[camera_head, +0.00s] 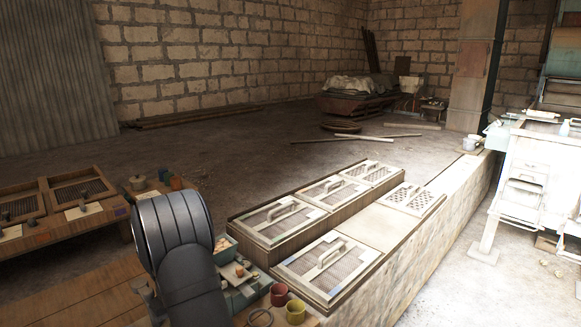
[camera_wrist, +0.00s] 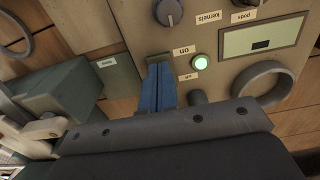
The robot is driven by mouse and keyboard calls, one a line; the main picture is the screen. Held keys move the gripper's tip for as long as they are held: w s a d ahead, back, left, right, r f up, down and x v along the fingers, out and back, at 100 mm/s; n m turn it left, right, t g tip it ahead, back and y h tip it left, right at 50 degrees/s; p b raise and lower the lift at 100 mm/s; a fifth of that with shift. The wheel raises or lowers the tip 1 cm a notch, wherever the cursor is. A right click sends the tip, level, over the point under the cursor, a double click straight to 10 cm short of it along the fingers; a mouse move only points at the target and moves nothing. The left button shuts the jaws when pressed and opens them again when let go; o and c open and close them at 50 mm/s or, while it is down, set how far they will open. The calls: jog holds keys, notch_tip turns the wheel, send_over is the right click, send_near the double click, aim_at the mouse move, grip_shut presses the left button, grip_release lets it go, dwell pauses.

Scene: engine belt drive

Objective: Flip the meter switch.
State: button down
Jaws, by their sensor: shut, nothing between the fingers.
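In the wrist view, a beige meter panel (camera_wrist: 220,75) appears upside down, with small labels reading "on" (camera_wrist: 184,50) and what looks like "off" (camera_wrist: 188,77). My gripper (camera_wrist: 159,67) is shut and empty, its blue fingers reaching over the panel just left of these labels. A small olive-brown plate (camera_wrist: 158,57) shows at the fingertips, apparently the switch's mount. The switch lever itself is hidden or cannot be made out, and I cannot tell whether the fingers touch it. A round light (camera_wrist: 200,62) glows green. The head view does not show the gripper or panel clearly.
Around the fingers are a dark knob (camera_wrist: 168,12), a display window (camera_wrist: 262,40), a grey ring (camera_wrist: 264,84) and a short dark post (camera_wrist: 198,97). A grey-green box (camera_wrist: 118,82) stands left. In the head view, mesh-lidded bins (camera_head: 325,265) stand right of my arm.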

notch_tip(320, 180, up, 6)
jog(key=shift+r, duration=0.25)
dwell(0.5)
notch_tip(320, 180, down, 7)
jog(key=shift+f, duration=0.1)
dwell(0.5)
jog(key=shift+r, duration=0.3)
jog(key=s+d+r+t+y, duration=0.1)
jog(key=s+d+r, duration=0.1)
jog(key=r, duration=1.1)
jog(key=s+d+r, duration=0.2)
jog(key=r, duration=1.2)
jog(key=shift+d+r+t+y, duration=0.2)
jog(key=shift+r+t+y, duration=0.05)
jog(key=shift+t+y, duration=0.15)
jog(key=shift+s, duration=0.1)
